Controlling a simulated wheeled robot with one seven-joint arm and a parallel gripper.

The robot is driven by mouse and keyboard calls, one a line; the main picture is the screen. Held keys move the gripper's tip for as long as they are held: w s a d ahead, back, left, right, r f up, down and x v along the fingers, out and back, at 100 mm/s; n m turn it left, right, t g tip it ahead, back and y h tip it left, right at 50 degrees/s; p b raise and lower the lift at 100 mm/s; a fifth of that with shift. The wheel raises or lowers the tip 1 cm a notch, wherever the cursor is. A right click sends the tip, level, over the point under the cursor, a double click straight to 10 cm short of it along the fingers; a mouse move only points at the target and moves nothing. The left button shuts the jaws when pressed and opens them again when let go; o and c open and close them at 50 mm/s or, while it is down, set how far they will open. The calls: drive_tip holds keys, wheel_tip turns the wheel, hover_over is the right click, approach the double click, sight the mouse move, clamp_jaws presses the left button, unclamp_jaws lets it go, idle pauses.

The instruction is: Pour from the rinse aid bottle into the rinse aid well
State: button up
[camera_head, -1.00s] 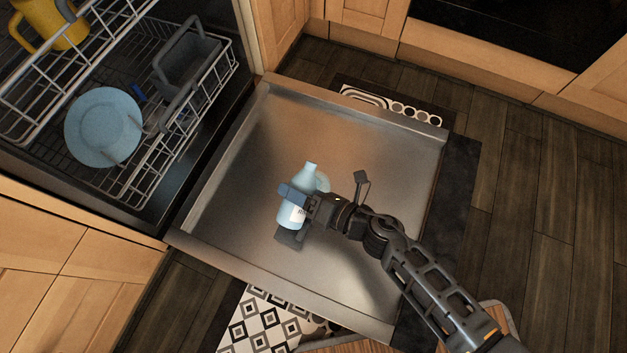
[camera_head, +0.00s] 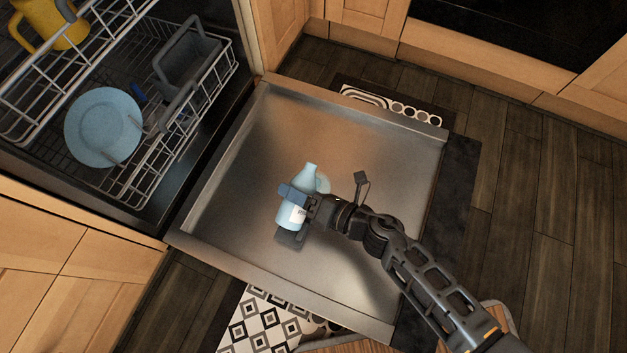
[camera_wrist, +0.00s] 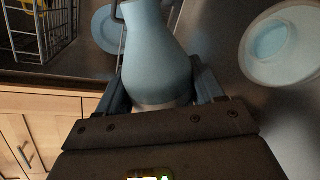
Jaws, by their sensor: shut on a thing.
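The rinse aid bottle (camera_head: 297,211) is pale blue with a narrow neck and a whitish label. It looks upright above the open dishwasher door, its neck toward the top of the head view. My gripper (camera_head: 293,208) is shut around its body. In the wrist view the bottle (camera_wrist: 156,60) stands between the fingers (camera_wrist: 157,90).
The lower rack (camera_head: 190,125) at left holds a light blue plate (camera_head: 104,127) and a grey basket (camera_head: 187,65). A yellow mug (camera_head: 50,25) is in a rack at upper left.

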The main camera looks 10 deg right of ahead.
drive_tip(key=shift+s+a+f+m+g, duration=0.15)
drive_tip(key=shift+f+m+g, duration=0.45)
drive_tip(key=shift+f+m, duration=0.55)
idle(4.5)
drive_tip(key=shift+r+y, duration=0.3)
drive_tip(key=shift+r+n+t, duration=0.3)
drive_tip(key=shift+r+n, duration=0.15)
drive_tip(key=shift+w+d+r+n+t+h, duration=0.2)
drive_tip(key=shift+r+n+t+h, duration=0.25)
drive_tip(key=shift+n, duration=0.55)
drive_tip(key=shift+r, duration=0.15)
